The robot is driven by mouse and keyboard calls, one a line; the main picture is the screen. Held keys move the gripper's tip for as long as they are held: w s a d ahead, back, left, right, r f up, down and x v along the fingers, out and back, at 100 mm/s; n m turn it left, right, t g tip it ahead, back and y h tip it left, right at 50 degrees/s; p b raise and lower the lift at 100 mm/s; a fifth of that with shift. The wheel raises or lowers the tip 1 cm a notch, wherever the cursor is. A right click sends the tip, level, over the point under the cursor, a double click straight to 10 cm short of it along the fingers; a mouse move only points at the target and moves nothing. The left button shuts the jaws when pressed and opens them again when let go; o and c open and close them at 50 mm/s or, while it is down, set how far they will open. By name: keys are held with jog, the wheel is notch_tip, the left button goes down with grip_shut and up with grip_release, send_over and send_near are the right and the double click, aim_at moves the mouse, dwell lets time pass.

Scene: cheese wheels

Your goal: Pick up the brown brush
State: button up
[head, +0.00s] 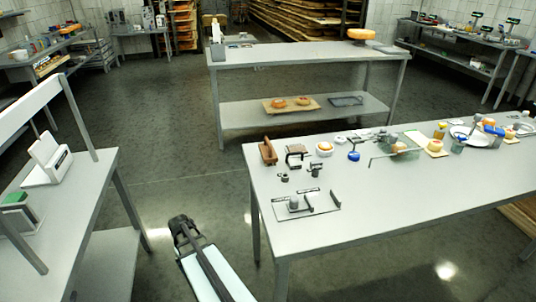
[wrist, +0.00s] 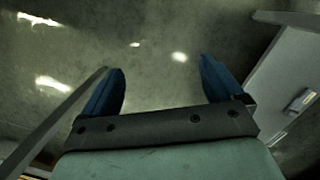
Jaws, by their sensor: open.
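A brown, block-like object (head: 267,152), which looks like the brown brush, sits at the far left corner of the grey worktable (head: 310,228) in the head view. Its details are too small to make out. My gripper (head: 183,226) is at the lower middle of the head view, over the floor and left of that table, well apart from the brown object. In the wrist view my gripper (wrist: 162,68) has its two blue fingers spread wide, with only floor between them. The brown object is not recognisable in the wrist view.
A black rack-like item (head: 296,154), a small bowl (head: 324,148) and a blue-headed tool (head: 354,155) stand right of the brown object. A flat tray-like item (head: 305,205) lies nearer. Another table (head: 120,172) stands at left. The table's near middle is clear.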

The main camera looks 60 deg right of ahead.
jog(key=w+d+r+m+t+h, duration=0.1)
jog(key=w+d+r, duration=0.2)
jog(key=d+r, duration=0.8)
jog(key=m+t+h, duration=0.2)
jog(key=m+h, duration=0.2)
send_near(266, 148)
jog(key=x, duration=0.2)
jog(key=shift+s+d+f, duration=0.1)
jog(key=shift+d+f, duration=0.05)
jog(key=shift+f, duration=0.15)
jog(key=shift+x, duration=2.65)
jog(key=shift+d+r, duration=0.1)
jog(key=shift+r, duration=0.05)
jog(key=c, duration=1.3)
jog(key=shift+o, duration=0.2)
